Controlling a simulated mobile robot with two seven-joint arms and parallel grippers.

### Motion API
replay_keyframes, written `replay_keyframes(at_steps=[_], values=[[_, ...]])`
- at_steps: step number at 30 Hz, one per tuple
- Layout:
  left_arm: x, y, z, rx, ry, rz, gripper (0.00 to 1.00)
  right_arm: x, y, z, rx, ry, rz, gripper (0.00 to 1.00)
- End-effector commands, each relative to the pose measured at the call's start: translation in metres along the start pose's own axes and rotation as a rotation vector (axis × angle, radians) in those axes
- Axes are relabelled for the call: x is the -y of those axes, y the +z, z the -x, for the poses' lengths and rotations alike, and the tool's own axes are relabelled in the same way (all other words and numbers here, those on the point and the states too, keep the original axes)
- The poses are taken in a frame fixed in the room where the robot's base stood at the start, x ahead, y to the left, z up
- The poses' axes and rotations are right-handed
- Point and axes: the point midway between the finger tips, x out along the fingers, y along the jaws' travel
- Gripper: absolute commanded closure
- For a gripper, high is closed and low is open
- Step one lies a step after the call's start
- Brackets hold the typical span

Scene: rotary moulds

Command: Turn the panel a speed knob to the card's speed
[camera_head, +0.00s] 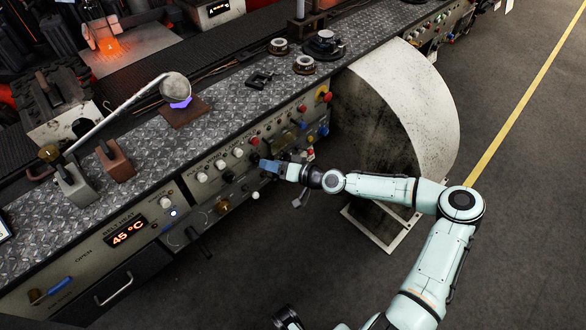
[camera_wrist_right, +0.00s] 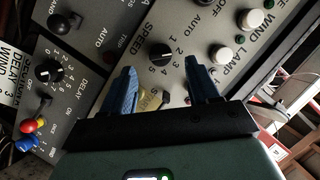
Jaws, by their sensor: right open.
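In the right wrist view, a round black knob (camera_wrist_right: 161,55) sits on a grey panel (camera_wrist_right: 185,25) beside the word SPEED, with a scale of numbers up to 5. The knob's pointer is too small to read surely. My right gripper (camera_head: 263,166) is at the front of the control panels in the head view. In the wrist view its two blue fingers (camera_wrist_right: 163,80) are apart, with the knob seen beyond and between their tips; contact cannot be told. A dark end at the bottom of the head view may be my left gripper (camera_head: 287,318); its jaws are unclear. I cannot make out a speed card.
White lamp buttons (camera_wrist_right: 221,54) and a second black knob marked DELAY (camera_wrist_right: 49,71) flank the speed knob. Red and blue plugs (camera_wrist_right: 30,127) stick out at lower left. A large pale curved guard (camera_head: 415,95) stands right of the panels.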

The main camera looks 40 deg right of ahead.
Motion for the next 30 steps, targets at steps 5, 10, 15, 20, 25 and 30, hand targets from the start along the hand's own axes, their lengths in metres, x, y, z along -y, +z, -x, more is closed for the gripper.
replay_keyframes(at_steps=[5,10,15,20,25,30], values=[[-0.001,0.002,0.005,0.006,-0.001,0.001,0.57,0.000,-0.001,0.043,-0.003,0.003,-0.003,0.40],[-0.001,0.004,0.007,0.011,-0.003,0.001,0.57,0.000,-0.001,0.071,-0.003,0.002,-0.001,0.40],[-0.001,0.005,0.008,0.013,-0.003,0.002,0.57,0.000,-0.001,0.086,-0.002,0.000,-0.001,0.40],[-0.001,0.005,0.008,0.014,-0.003,0.002,0.57,0.001,0.000,0.089,0.000,-0.001,0.000,0.40],[-0.001,0.005,0.008,0.014,-0.003,0.002,0.57,0.000,0.000,0.089,0.000,-0.001,0.000,0.40],[-0.001,0.005,0.008,0.014,-0.003,0.002,0.57,0.000,0.000,0.089,0.000,0.000,0.000,0.40]])
